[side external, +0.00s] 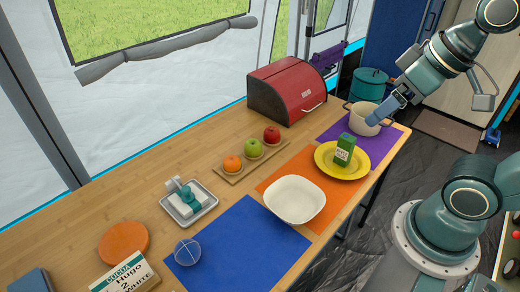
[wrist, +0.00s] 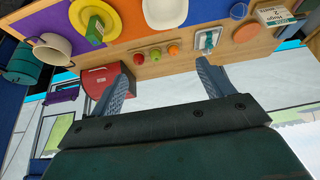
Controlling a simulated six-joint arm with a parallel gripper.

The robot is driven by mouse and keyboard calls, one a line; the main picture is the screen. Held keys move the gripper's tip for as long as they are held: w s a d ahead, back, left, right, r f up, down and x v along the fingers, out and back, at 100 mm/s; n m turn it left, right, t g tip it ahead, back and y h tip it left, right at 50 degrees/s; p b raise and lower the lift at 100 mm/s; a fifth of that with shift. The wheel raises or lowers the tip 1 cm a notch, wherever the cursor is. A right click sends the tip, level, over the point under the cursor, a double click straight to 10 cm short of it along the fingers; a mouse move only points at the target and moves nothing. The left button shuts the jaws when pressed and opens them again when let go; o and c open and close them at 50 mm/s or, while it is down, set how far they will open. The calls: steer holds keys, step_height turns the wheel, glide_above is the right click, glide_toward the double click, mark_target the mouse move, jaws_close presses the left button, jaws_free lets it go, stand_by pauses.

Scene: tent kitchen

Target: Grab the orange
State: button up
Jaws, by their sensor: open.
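The orange (side external: 232,163) sits at the near left end of a small wooden tray (side external: 229,180), in line with a green apple (side external: 253,149) and a red apple (side external: 271,135). In the wrist view the orange (wrist: 173,49) is the rightmost of the three fruits, seen beyond and between my fingers. My gripper (side external: 372,121) is high at the right in the side view, overlapping the beige pot in the picture and well away from the orange. In the wrist view my gripper (wrist: 162,68) has its two fingers wide apart with nothing held between them.
A red bread box (side external: 287,90) stands behind the fruit tray. A white bowl (side external: 295,200), a yellow plate (side external: 342,161) with a green carton (side external: 344,148), and a beige pot (side external: 363,118) line the front side. A grey dish with a teal-handled item (side external: 188,201) is left of the fruit.

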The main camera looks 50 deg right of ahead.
steer(key=n+g, duration=0.6)
steer(key=n, duration=1.1)
glide_above(232, 158)
step_height(232, 158, down, 23)
steer(key=shift+f, duration=0.15)
steer(key=shift+m, duration=0.3)
steer(key=shift+f, duration=4.3)
